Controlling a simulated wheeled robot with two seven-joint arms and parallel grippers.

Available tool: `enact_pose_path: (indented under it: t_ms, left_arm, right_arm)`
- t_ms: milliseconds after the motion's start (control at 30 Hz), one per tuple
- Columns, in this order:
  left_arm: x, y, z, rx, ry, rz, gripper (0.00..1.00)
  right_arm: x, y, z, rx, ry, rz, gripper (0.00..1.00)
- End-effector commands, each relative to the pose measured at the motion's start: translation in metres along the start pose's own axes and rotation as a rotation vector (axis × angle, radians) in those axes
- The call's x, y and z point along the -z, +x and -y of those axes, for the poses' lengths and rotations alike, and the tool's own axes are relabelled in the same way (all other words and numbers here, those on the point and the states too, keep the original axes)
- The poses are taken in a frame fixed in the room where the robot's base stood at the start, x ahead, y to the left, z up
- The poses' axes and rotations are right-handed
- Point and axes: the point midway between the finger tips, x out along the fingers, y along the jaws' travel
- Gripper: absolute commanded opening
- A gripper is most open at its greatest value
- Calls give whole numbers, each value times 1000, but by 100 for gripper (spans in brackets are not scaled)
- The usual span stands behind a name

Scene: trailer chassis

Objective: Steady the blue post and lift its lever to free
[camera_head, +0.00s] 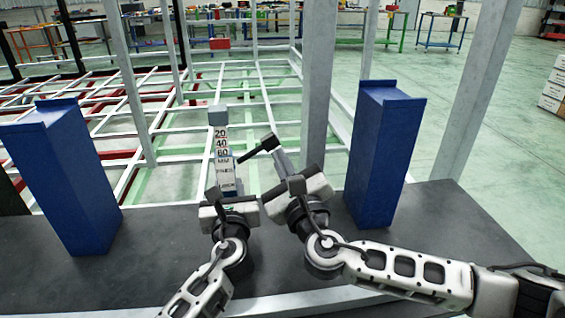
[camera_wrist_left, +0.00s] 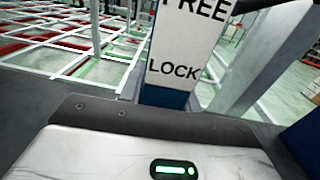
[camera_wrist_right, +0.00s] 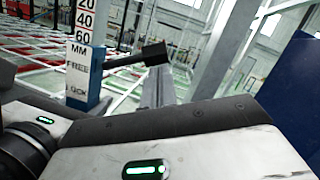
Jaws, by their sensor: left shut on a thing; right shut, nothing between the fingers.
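The blue post (camera_head: 229,180) stands upright at the deck's far edge, with a white face marked 20, 40, 60, MM, FREE and LOCK. Its lever (camera_head: 260,147) is a dark bar with a black knob, tilted up to the right from the post.
Tall blue blocks stand at left (camera_head: 66,175) and right (camera_head: 383,150) on the dark deck (camera_head: 150,260). A grey upright (camera_head: 318,80) rises behind my right gripper. A white and red frame (camera_head: 100,95) lies beyond.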

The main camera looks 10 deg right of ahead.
Motion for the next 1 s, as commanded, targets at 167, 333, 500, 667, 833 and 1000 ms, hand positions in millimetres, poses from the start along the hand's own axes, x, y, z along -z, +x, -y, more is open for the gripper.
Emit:
enact_pose_path:
  t_ms: [167,333,500,667,833,1000]
  left_arm:
    - [2,0,-1,-1,2,-4,0]
    - [2,0,0,0,3,-4,0]
    - [2,-1,0,1,3,-4,0]
    - [2,-1,0,2,3,-4,0]
    - [2,-1,0,1,1,-4,0]
    - [2,-1,0,2,1,-5,0]
  right_arm:
    - [-17,5,4,1,6,2,0]
    - [-21,6,5,1,2,3,0]
    - [-21,7,6,3,1,4,0]
    - [-15,2,7,3,0,1,0]
    - [6,-19,10,-2,-2,-5,0]
    - [10,-58,12,-6,3,-3,0]
